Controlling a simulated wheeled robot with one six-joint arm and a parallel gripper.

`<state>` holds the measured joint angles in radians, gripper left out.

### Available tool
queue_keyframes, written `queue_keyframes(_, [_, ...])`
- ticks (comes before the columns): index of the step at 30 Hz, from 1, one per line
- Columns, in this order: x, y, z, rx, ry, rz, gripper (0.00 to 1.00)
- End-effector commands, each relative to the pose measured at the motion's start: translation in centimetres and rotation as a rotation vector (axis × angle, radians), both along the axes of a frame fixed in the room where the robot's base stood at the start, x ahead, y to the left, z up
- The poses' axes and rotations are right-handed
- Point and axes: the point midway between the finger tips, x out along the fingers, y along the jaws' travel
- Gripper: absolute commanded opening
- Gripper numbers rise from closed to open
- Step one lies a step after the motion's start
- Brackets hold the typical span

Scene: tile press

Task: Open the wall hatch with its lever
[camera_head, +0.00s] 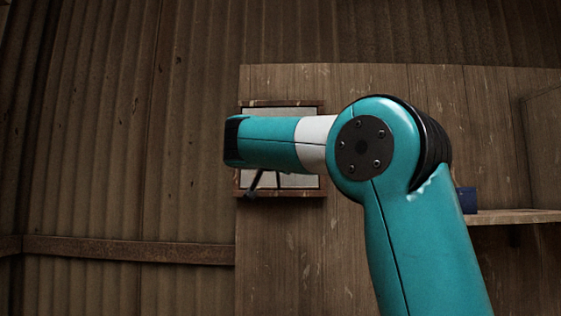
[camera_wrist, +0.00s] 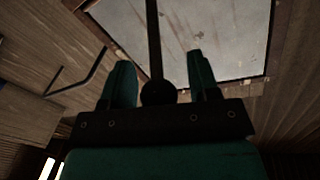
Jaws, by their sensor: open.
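The wall hatch (camera_head: 251,114) has a wooden frame around a pale grey panel in the head view, and my arm covers much of it. The scuffed panel (camera_wrist: 200,35) fills the top of the wrist view. The lever (camera_wrist: 153,40) is a thin dark rod with a round knob (camera_wrist: 158,93) at its end. In the head view a dark rod that looks like the lever (camera_head: 254,183) shows below my arm. My gripper (camera_wrist: 158,62) is open, with its two teal fingers on either side of the rod. Gaps show on both sides; depth contact is unclear.
A bent dark bar (camera_wrist: 82,78) sticks out on the left in the wrist view. In the head view a shelf (camera_head: 510,217) at the right carries a dark blue object (camera_head: 466,199), partly behind my arm. Corrugated wall (camera_head: 100,130) lies left of the wooden panel.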

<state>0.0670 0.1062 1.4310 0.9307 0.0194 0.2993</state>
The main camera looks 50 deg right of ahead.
Motion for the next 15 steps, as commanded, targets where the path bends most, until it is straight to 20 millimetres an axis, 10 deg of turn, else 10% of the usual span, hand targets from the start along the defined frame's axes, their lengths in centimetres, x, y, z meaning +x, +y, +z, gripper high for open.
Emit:
queue_keyframes(3, [-0.02,-0.03,-0.02,0.000,0.000,-0.001,0.53])
queue_keyframes(10, [-0.04,-0.05,-0.01,0.000,0.000,-0.001,0.00])
queue_keyframes(15, [-0.06,-0.05,-0.10,-0.001,-0.001,-0.002,0.00])
